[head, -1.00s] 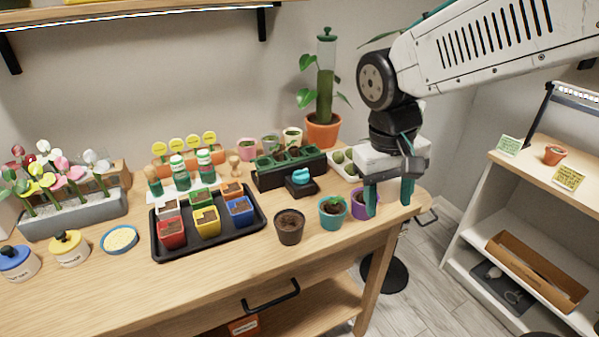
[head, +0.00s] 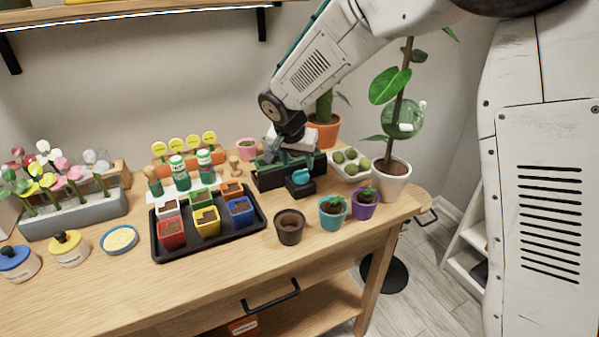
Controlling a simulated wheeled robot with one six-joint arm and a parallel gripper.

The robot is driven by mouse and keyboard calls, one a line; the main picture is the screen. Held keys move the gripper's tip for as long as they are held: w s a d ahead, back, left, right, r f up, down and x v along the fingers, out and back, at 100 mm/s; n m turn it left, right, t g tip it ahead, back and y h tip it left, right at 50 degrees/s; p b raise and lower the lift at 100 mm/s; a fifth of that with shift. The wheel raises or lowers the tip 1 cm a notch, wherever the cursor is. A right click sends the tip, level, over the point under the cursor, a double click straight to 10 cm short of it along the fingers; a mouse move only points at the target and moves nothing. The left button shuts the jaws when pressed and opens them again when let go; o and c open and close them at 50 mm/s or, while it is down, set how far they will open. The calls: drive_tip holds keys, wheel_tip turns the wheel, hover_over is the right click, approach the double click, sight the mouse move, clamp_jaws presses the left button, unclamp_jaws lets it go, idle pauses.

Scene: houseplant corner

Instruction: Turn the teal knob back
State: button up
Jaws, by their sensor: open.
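The teal knob (head: 301,176) sits on a small black base (head: 300,188) at the front of a long black box with green compartments (head: 268,181). My gripper (head: 286,158) is over the box, just behind and above the knob. It is open, with its fingers pointing down and partly lost against the dark green compartments. I cannot tell whether a finger touches the box. The knob is apart from the gripper in the picture and its front is in clear view.
A tray of colored pots (head: 208,252) stands to the left. Brown (head: 289,228), teal (head: 332,212) and purple (head: 364,205) pots stand in front and to the right. A white-potted plant (head: 391,182) and a tray of green round things (head: 351,163) are at right.

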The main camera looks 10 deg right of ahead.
sight(300, 172)
drive_tip(key=x, duration=0.5)
drive_tip(key=shift+d+f, duration=0.1)
drive_tip(key=shift+f, duration=0.25)
drive_tip(key=c, duration=0.7)
